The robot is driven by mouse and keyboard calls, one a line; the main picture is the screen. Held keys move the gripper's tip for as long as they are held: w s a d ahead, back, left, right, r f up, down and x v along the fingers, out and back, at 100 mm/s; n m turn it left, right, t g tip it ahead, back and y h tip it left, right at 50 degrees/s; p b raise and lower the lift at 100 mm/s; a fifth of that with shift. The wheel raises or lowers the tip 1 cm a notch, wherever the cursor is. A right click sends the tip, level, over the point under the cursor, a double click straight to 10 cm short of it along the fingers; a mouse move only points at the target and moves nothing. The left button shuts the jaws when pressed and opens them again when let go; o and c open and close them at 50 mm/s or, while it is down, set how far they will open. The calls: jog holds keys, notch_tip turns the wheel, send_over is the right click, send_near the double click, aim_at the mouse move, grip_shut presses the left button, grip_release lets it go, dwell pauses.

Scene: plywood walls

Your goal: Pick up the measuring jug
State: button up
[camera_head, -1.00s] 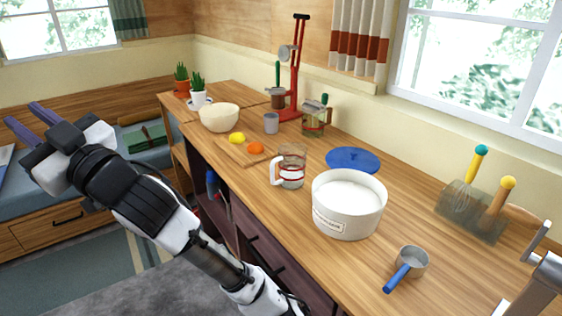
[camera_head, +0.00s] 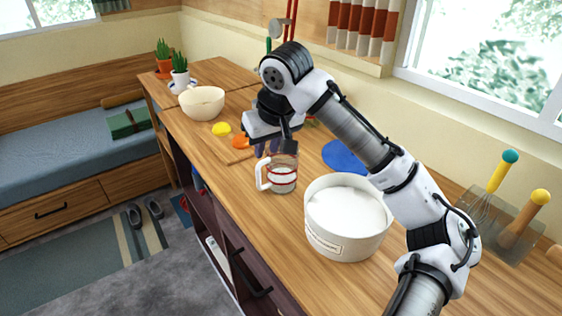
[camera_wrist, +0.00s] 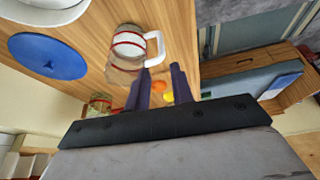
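The measuring jug (camera_head: 283,178) is clear with red and white bands and a white handle at its left. It stands upright on the wooden counter, left of the white tub. My gripper (camera_head: 268,149) is above and just behind the jug, fingers pointing down, partly hidden by my wrist. In the wrist view the gripper (camera_wrist: 162,68) is open, with nothing held between its two dark fingers. The jug (camera_wrist: 128,48) lies just beyond the fingertips there, with its white handle close to them. I cannot tell whether a finger touches it.
A large white tub (camera_head: 345,240) stands close right of the jug. A blue lid (camera_head: 343,156) lies behind it. The counter's front edge is near the jug.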

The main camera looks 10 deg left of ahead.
aim_at(260, 177)
jog(key=p+x, duration=0.3)
jog(key=x, duration=1)
jog(key=shift+w+f, duration=0.15)
jog(key=shift+f, duration=0.05)
grip_shut()
